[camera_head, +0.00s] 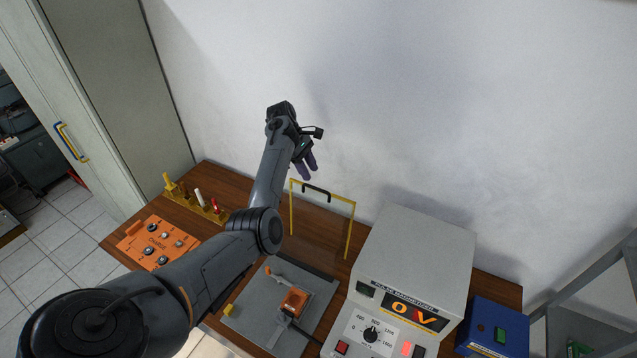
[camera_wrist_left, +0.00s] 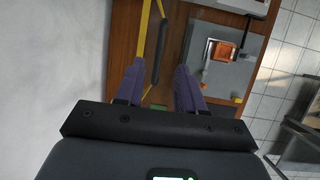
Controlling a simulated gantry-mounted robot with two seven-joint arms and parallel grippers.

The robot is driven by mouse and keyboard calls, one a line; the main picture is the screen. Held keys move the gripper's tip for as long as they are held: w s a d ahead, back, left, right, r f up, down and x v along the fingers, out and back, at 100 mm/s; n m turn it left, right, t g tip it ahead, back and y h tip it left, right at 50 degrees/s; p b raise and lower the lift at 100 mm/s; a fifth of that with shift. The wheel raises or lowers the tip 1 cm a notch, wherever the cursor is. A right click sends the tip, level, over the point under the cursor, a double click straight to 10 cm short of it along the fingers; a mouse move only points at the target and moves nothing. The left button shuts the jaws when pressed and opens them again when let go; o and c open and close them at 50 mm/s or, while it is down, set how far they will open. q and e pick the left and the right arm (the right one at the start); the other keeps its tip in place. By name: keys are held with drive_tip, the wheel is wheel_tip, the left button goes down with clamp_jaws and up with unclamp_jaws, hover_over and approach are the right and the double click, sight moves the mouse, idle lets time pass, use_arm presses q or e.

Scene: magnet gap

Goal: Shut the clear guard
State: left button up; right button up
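The clear guard (camera_head: 351,230) is a yellow frame standing raised behind the grey base plate, with a black handle (camera_head: 316,191) on its top bar. My left gripper (camera_head: 307,168) has purple fingers and hangs just above and behind the top bar, near the handle. In the left wrist view the fingers are apart with nothing between them (camera_wrist_left: 160,70). The black handle (camera_wrist_left: 155,58) shows beyond the fingertips, nearer the left finger. I see no contact. The clear pane itself is hard to make out. My right gripper is not in view.
An orange part (camera_head: 293,302) sits on the grey plate (camera_head: 258,305). A grey control box (camera_head: 415,240) stands right of the guard, with a blue box (camera_head: 490,325) beyond. An orange panel (camera_head: 145,232) and a yellow tool rack (camera_head: 190,200) are at left. The wall is close behind.

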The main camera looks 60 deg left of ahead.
sight(318, 189)
use_arm(q)
drive_tip(key=p+x, duration=0.1)
drive_tip(key=x, duration=0.5)
drive_tip(key=shift+w+d+f, duration=0.1)
drive_tip(key=shift+d+f, duration=0.05)
drive_tip(key=shift+f, duration=0.05)
clamp_jaws()
